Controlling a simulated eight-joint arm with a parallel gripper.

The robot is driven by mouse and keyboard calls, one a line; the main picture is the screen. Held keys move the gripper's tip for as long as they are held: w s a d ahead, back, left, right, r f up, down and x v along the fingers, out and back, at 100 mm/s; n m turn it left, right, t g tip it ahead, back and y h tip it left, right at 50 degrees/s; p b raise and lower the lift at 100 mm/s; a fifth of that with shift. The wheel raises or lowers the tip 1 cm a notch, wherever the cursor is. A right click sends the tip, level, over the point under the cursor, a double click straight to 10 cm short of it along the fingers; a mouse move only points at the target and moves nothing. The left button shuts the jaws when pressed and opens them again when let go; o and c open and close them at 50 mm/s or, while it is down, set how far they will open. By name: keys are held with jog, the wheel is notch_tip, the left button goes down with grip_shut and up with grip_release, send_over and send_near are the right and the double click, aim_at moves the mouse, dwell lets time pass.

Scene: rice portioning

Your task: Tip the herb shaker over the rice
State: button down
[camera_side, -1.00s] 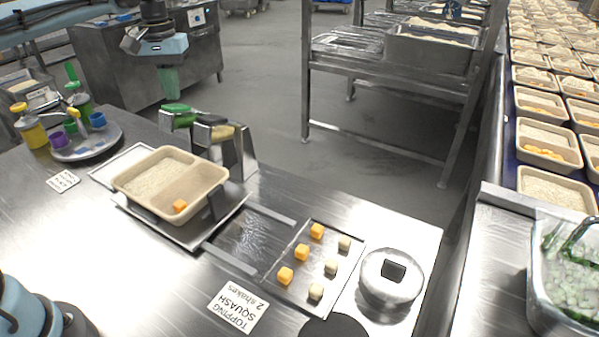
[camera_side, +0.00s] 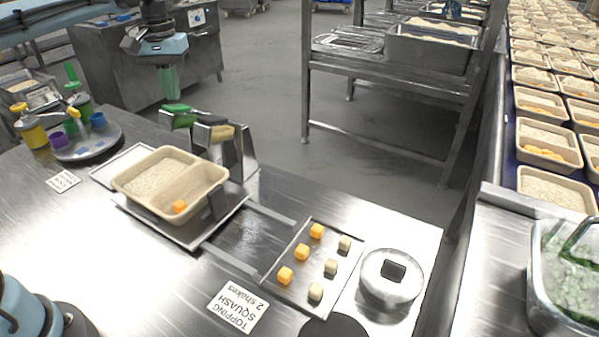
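My gripper (camera_side: 166,60) is at the upper left, behind the bench's far edge as seen here, and appears shut on a translucent green shaker (camera_side: 168,83). The shaker hangs below the gripper and looks roughly vertical; I cannot tell which end is its top. A beige two-compartment tray (camera_side: 212,174) stands on a metal plate on the bench. Rice (camera_side: 158,178) fills its left compartment; an orange cube (camera_side: 180,206) lies in the right one. The shaker is apart from the tray, above and beyond it in the picture.
Green- and black-handled tools (camera_side: 212,122) stand in a metal holder behind the tray. A round stand (camera_side: 88,146) with bottles and coloured cups is at left. A topping sheet (camera_side: 302,264) with orange and pale cubes, a lidded pot (camera_side: 388,280) and a squash label (camera_side: 238,307) lie in front.

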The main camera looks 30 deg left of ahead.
aim_at(169, 106)
jog(key=shift+f, duration=0.85)
jog(key=shift+s+f, duration=0.3)
jog(key=shift+f, duration=0.4)
jog(key=shift+s+f, duration=0.25)
jog(key=shift+f, duration=0.4)
jog(key=shift+s+f, duration=0.3)
jog(key=shift+f, duration=0.4)
jog(key=shift+w+r, duration=0.3)
jog(key=shift+r, duration=0.65)
jog(key=shift+w+r, duration=0.25)
jog(key=shift+r, duration=0.75)
jog(key=shift+w+r, duration=0.3)
jog(key=shift+r, duration=0.65)
notch_tip(169, 106, up, 6)
jog(key=shift+f, duration=3)
